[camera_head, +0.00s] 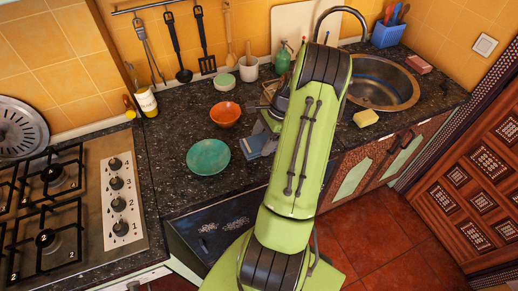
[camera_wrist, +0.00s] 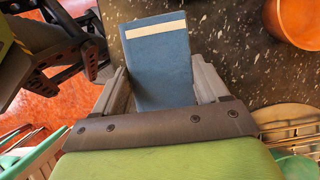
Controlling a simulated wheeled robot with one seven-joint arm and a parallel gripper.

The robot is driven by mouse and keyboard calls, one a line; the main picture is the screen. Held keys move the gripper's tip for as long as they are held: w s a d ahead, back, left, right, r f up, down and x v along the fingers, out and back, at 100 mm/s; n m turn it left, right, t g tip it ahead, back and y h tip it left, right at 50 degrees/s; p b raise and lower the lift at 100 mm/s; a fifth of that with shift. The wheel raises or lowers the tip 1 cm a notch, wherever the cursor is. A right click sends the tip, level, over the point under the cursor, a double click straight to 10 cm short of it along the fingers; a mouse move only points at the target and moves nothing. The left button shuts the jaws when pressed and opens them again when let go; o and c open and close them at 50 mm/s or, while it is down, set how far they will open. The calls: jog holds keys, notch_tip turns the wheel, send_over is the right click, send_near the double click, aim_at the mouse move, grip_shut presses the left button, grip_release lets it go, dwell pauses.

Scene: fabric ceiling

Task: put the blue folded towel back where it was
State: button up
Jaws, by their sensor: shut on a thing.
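The blue folded towel (camera_wrist: 160,60) has a pale stripe near its far end in the wrist view. It also shows in the head view (camera_head: 256,146), at the front part of the dark speckled countertop (camera_head: 175,135), right of the teal plate. My gripper (camera_wrist: 166,88) is shut on the towel, with one grey finger along each side. In the head view my green arm hides most of my gripper and the counter behind it. I cannot tell whether the towel touches the countertop.
A teal plate (camera_head: 208,157) and an orange bowl (camera_head: 225,114) stand left of the towel. The gas stove (camera_head: 90,200) is farther left. The sink (camera_head: 382,82) and a yellow sponge (camera_head: 366,118) are to the right. A mortar (camera_head: 248,69) stands behind.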

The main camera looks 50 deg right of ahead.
aim_at(261, 147)
jog(key=f, duration=0.4)
jog(key=shift+w+f, duration=0.25)
jog(key=shift+f, duration=0.15)
jog(key=o, duration=1.3)
jog(key=shift+r, duration=0.15)
